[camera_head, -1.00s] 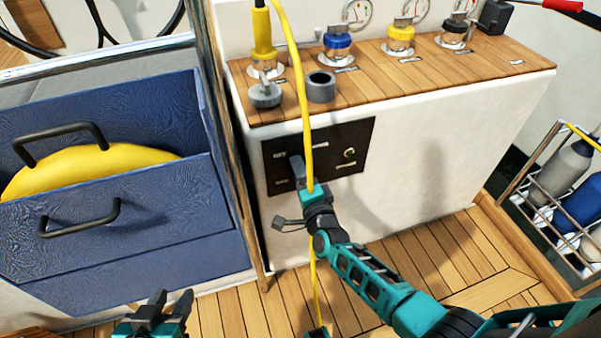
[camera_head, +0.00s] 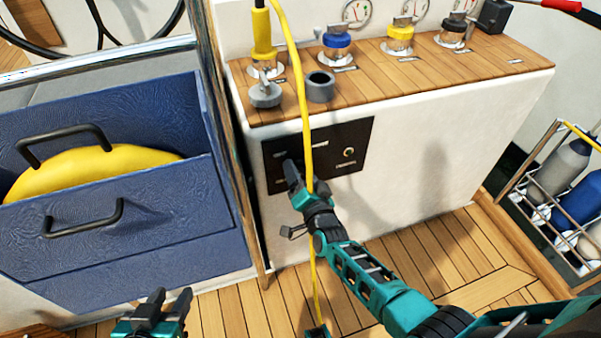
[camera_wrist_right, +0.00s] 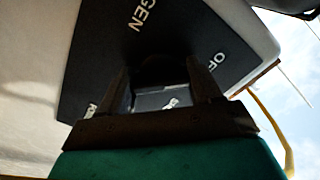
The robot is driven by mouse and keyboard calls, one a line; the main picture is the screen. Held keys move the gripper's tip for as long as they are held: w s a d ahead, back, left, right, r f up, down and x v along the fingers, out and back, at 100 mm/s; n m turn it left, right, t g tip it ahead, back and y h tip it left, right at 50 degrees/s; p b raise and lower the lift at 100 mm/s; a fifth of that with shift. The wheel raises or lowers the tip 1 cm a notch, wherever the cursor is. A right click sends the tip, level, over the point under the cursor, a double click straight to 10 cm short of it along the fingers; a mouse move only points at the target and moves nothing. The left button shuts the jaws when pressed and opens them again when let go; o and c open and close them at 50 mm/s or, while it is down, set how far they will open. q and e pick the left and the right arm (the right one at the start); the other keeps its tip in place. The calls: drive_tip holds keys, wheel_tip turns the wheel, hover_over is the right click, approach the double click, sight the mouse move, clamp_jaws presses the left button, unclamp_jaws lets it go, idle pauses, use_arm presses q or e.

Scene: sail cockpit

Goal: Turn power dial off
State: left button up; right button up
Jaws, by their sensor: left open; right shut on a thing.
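The black power panel (camera_head: 340,135) is set in the white front of the cabinet. My right gripper (camera_head: 291,170) is at the left part of this panel, with its fingers reaching to its face. In the right wrist view, its fingers (camera_wrist_right: 170,85) are shut on the dark dial (camera_wrist_right: 160,70), which is in deep shadow. The labels "GEN" and part of "OFF" show on the panel around it. The dial's pointing direction cannot be made out. In the head view the gripper hides the dial. My left gripper (camera_head: 165,303) is open and empty at the bottom left, away from the panel.
A yellow cable (camera_head: 303,110) hangs down in front of the panel, beside my right gripper. Blue, yellow and black fittings stand on the wooden top (camera_head: 400,80). A blue locker (camera_head: 160,220) is at left. A bottle rack (camera_head: 530,195) is at right.

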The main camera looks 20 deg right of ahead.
drive_tip(key=shift+a, duration=0.25)
drive_tip(key=o, duration=0.8)
drive_tip(key=shift+o, duration=1.3)
drive_tip(key=shift+d, duration=0.1)
drive_tip(key=shift+s+d+p, duration=0.1)
drive_tip(key=shift+s+p, duration=0.2)
drive_tip(key=shift+s, duration=0.25)
drive_tip(key=s+p, duration=0.3)
drive_tip(key=s, duration=0.8)
drive_tip(key=shift+s+d, duration=0.15)
drive_tip(key=shift+s, duration=0.2)
